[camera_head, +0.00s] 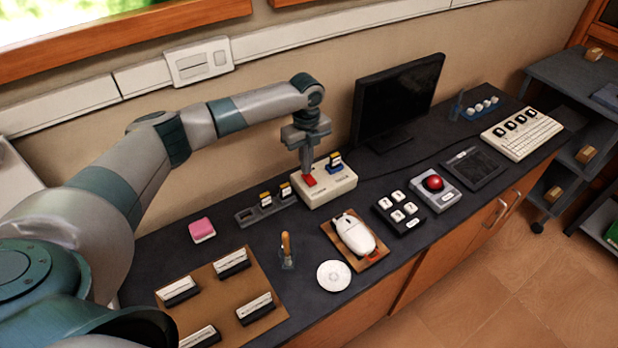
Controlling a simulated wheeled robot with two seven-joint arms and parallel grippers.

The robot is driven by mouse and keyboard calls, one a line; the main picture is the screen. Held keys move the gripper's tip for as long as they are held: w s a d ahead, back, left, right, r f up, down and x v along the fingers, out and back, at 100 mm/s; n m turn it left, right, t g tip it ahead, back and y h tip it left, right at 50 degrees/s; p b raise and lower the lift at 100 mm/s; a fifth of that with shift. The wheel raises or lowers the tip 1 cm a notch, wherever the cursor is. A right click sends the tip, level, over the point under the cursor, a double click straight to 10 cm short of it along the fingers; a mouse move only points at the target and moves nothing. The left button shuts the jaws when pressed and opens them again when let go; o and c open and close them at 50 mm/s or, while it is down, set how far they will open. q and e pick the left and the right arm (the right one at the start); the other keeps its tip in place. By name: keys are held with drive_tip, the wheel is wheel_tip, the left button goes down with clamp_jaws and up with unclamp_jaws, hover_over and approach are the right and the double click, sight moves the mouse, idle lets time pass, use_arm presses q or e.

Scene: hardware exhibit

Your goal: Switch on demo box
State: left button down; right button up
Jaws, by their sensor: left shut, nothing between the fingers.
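The demo box (340,187) is a cream box on the dark counter, below and left of the monitor. The fingers partly cover the box's back left part. Whether the switch is on or off is too small to tell. My right gripper is not in view.
A black monitor (397,97) stands behind the box. A holder (266,207) with small upright pieces is left of it. A white mouse (354,234) on a brown pad, a key block (398,213) and a red-ball device (436,189) lie in front and right. The wall runs close behind.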

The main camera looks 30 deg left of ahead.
use_arm(q)
drive_tip(key=shift+f, duration=0.45)
idle(0.3)
drive_tip(key=shift+f+b, duration=0.3)
drive_tip(key=shift+r, duration=0.1)
drive_tip(key=shift+r+p, duration=0.75)
drive_tip(key=shift+p, duration=0.1)
wheel_tip(320, 180, up, 4)
drive_tip(key=p, duration=0.3)
drive_tip(key=shift+p, duration=0.35)
drive_tip(key=shift+r+p, duration=0.65)
